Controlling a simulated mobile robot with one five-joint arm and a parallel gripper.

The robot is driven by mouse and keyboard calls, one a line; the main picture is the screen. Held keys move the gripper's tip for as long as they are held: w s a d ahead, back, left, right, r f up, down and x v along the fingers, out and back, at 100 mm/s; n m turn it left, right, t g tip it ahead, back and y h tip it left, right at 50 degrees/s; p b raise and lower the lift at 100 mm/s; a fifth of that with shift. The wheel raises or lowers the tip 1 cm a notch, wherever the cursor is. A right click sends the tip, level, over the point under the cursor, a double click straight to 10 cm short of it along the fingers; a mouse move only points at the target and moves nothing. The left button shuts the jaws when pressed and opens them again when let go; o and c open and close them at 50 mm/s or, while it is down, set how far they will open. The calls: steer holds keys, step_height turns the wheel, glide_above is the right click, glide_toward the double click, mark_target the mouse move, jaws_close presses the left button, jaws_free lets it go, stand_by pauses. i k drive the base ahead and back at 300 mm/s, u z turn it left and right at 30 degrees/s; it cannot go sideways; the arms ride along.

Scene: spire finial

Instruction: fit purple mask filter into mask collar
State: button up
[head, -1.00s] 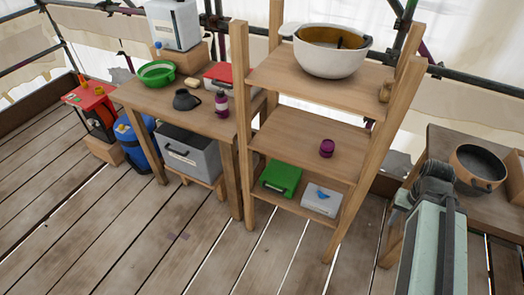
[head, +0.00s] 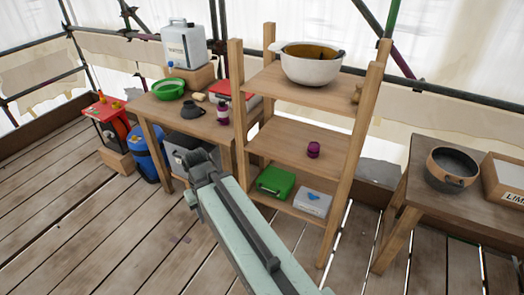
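A small purple cylinder (head: 313,149), which looks like the mask filter, stands on the middle shelf of the wooden rack. A dark, rounded piece (head: 192,109) on the left wooden table may be the mask with its collar; its opening is too small to make out. A purple and white bottle-like item (head: 222,113) stands to its right on that table. My gripper (head: 192,178) is in front of the left table, left of the rack and apart from the purple cylinder. Its fingers are not clear, and I see nothing held.
The wooden rack (head: 241,135) has upright posts beside the shelves. A white bowl (head: 312,65) is on its top shelf, with a green case (head: 276,182) and a white box (head: 313,203) below. The front floor is open.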

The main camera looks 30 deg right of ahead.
mark_target(189, 110)
steer(key=u, duration=0.35)
steer(key=i, duration=1)
steer(key=z, duration=0.05)
